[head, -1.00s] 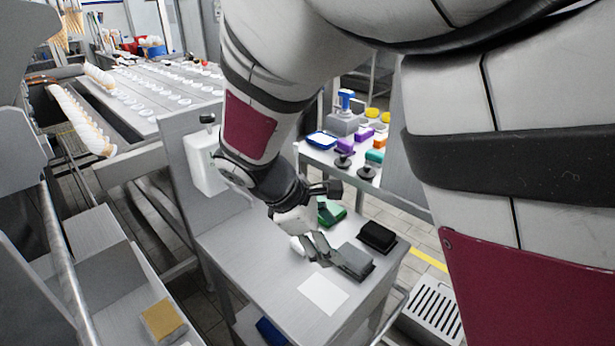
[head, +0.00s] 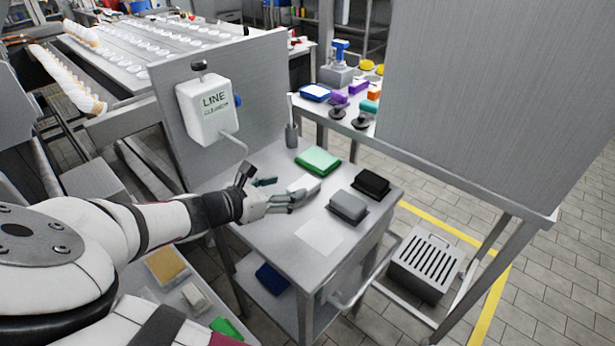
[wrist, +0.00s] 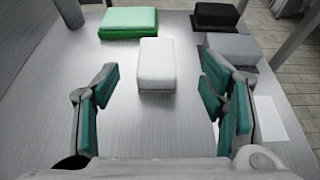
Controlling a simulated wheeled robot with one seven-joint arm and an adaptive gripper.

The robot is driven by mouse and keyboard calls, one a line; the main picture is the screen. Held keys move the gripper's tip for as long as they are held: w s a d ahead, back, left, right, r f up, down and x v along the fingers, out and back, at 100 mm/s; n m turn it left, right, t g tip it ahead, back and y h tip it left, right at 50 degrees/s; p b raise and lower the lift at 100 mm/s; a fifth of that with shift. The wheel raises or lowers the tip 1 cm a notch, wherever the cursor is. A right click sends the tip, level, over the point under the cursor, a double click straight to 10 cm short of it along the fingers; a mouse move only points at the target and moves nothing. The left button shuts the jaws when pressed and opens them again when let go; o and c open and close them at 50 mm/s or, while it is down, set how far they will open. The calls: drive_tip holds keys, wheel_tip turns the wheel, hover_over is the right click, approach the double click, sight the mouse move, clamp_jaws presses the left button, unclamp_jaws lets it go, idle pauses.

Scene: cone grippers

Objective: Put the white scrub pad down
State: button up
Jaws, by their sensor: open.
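The white scrub pad (wrist: 155,65) lies flat on the grey metal table, between and just beyond my open fingers in the wrist view. In the head view the pad (head: 304,183) is partly hidden by my gripper. My gripper (head: 288,192) is low over the table, fingers pointing right. In the wrist view my gripper (wrist: 160,98) is wide open, its teal finger pads apart, with nothing between them touching either side.
A green pad (head: 318,160) lies behind. A grey pad (head: 348,207) and a black pad (head: 372,184) sit to the right. A white sheet (head: 319,237) lies near the front on the table (head: 275,235). A white dispenser (head: 207,110) hangs on the panel behind.

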sight(307, 181)
drive_tip(key=b+x, duration=0.1)
drive_tip(key=x, duration=0.8)
drive_tip(key=shift+w+f, duration=0.25)
drive_tip(key=shift+w, duration=0.15)
drive_tip(key=shift+c, duration=0.2)
drive_tip(key=c, duration=1)
drive_tip(key=shift+r, duration=0.1)
